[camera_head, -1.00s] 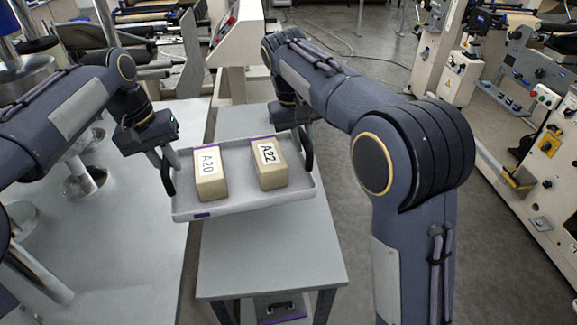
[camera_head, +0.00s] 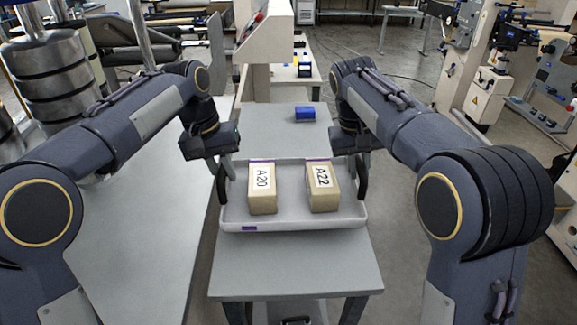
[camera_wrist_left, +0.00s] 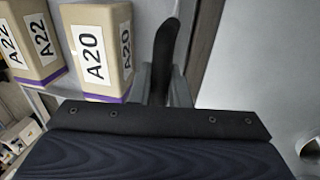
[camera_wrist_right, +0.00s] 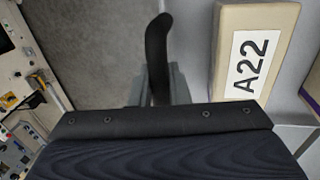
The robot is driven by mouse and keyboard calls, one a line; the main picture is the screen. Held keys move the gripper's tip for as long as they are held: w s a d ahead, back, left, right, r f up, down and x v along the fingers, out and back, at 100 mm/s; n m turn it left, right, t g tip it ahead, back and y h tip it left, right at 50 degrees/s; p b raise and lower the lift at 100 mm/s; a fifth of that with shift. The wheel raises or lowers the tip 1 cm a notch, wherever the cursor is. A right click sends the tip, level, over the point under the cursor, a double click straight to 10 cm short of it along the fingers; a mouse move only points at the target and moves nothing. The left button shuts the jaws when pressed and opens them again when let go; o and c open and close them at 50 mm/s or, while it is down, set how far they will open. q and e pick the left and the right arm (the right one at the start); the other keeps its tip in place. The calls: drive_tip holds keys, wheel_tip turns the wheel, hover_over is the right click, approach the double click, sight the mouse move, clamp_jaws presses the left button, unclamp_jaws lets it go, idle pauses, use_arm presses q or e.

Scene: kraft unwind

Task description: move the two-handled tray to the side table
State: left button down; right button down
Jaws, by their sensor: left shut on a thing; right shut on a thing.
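The two-handled tray (camera_head: 290,222) is light grey with black handles at its left and right ends. In the head view it is over the small grey side table (camera_head: 300,262); I cannot tell whether it touches the top. Box A20 (camera_head: 262,203) and box A22 (camera_head: 323,200) stand side by side in it. My left gripper (camera_head: 227,165) is shut on the left handle (camera_wrist_left: 165,50). My right gripper (camera_head: 360,160) is shut on the right handle (camera_wrist_right: 157,50). The fingertips are partly hidden by the wrists.
A blue box (camera_head: 305,114) lies on the far part of the side table. A long grey table (camera_head: 135,240) is at the left, with metal rollers (camera_head: 55,75) behind it. Machines stand at the right. Bare floor lies right of the side table.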

sight(356, 183)
use_arm(q)
drive_tip(key=shift+f, duration=0.15)
use_arm(e)
drive_tip(key=shift+f, duration=0.1)
